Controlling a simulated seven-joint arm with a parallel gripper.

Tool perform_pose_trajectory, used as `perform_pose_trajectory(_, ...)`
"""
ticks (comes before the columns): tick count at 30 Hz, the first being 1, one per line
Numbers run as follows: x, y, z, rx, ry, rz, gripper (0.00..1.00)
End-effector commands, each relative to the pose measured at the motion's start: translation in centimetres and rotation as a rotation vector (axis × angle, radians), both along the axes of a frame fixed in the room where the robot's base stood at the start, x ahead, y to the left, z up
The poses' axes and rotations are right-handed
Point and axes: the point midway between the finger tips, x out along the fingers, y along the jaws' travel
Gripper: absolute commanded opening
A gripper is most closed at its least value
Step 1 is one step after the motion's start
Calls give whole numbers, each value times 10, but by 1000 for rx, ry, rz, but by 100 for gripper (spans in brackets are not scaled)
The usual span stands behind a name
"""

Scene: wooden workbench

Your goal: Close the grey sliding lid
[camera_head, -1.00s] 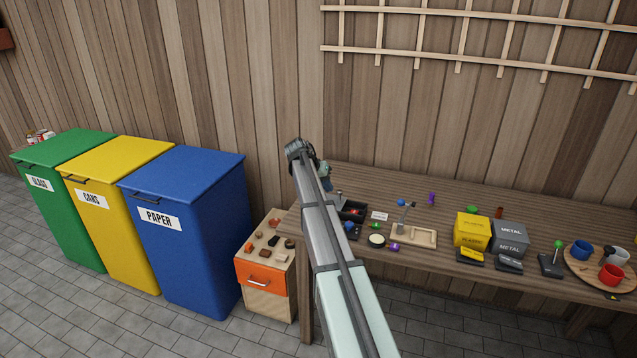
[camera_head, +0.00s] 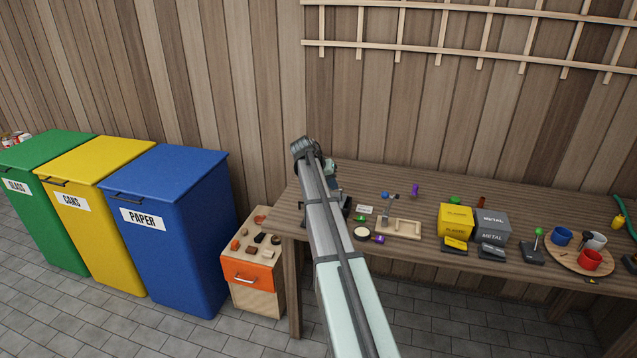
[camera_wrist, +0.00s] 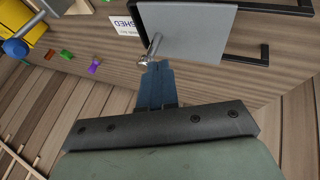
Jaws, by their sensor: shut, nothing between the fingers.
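The grey sliding lid (camera_wrist: 190,32) shows in the wrist view as a flat grey plate at the top middle. A metal knob on a short stem (camera_wrist: 148,56) stands out at its left edge. My gripper (camera_wrist: 154,66) is shut and empty, its blue fingertips right by the knob. I cannot tell whether they touch it. Black angular bars (camera_wrist: 262,55) show to the right of the plate; I cannot tell whether they belong to the lid's box. In the head view my gripper (camera_head: 329,166) is small above the bench's left end, and my arm hides most of that spot.
A white card (camera_wrist: 124,26) lies beside the lid. The wooden workbench (camera_head: 345,172) also carries a pale wooden tray (camera_head: 399,229), yellow (camera_head: 456,221) and grey (camera_head: 492,226) boxes and a round board with mugs (camera_head: 556,257). An orange-drawer cabinet (camera_head: 252,275) stands left of the bench.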

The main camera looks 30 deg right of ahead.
Motion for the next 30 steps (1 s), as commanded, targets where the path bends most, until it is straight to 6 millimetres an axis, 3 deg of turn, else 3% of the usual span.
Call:
perform_pose_trajectory(4, -20, -18, 0, 1, 0, -1, 0)
perform_pose_trajectory(17, -21, -21, 0, -3, 5, -5, 0)
perform_pose_trajectory(22, -12, -9, 2, -2, 2, 0, 0)
perform_pose_trajectory(27, 8, 16, 8, 1, -1, 4, 0)
perform_pose_trajectory(30, 4, 27, 26, 0, -4, 4, 0)
